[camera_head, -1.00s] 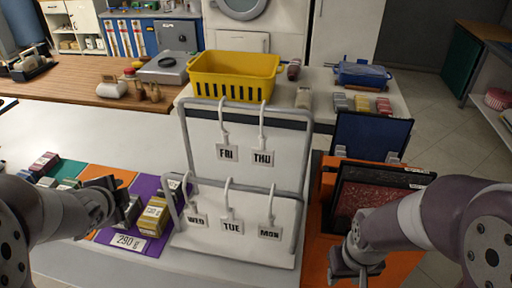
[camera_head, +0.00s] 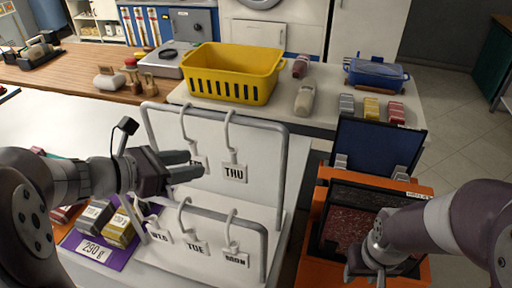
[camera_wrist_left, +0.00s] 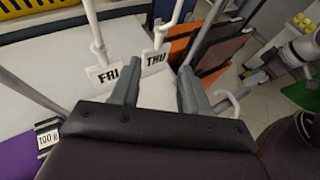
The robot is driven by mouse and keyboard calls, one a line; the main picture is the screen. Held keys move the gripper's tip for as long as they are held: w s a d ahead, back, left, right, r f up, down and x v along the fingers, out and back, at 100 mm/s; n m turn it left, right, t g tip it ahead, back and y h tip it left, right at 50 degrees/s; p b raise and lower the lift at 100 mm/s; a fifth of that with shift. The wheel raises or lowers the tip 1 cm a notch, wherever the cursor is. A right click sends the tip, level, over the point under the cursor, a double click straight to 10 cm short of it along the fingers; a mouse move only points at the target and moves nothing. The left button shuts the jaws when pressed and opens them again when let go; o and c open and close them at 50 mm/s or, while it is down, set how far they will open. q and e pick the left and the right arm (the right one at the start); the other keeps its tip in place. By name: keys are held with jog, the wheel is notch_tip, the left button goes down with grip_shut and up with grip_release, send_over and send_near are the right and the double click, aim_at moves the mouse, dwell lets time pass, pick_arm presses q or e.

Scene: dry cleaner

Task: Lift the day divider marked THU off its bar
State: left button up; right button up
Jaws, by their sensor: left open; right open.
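The THU divider (camera_head: 234,172) is a white tag with a hooked stem, hanging from the upper bar (camera_head: 262,124) of the white rack. The FRI divider (camera_wrist_left: 107,76) hangs beside it, partly hidden behind my left gripper in the head view. My left gripper (camera_head: 190,167) is open and empty, its fingers pointing right, just left of the THU tag. In the left wrist view the THU tag (camera_wrist_left: 155,58) shows just beyond and between the fingertips. My right gripper (camera_head: 366,275) is open and empty at the lower right, in front of the dark framed panel.
WED, TUE (camera_head: 195,248) and MON (camera_head: 236,259) dividers hang on the lower bar. A yellow basket (camera_head: 232,74) stands behind the rack. An orange holder with dark panels (camera_head: 358,205) is on the right. Small boxes sit at lower left.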

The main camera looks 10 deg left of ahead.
aim_at(225, 160)
pick_arm(q)
jog(key=p+x, duration=0.1)
jog(key=x, duration=0.9)
jog(key=shift+a+f, duration=0.1)
jog(key=shift+f, duration=0.1)
jog(key=shift+w+f, duration=0.15)
jog(key=shift+w, duration=0.1)
jog(key=shift+s, duration=0.1)
grip_shut()
pick_arm(e)
jog(key=shift+s+a+r, duration=0.45)
jog(key=shift+s+r, duration=0.05)
jog(key=shift+r, duration=0.3)
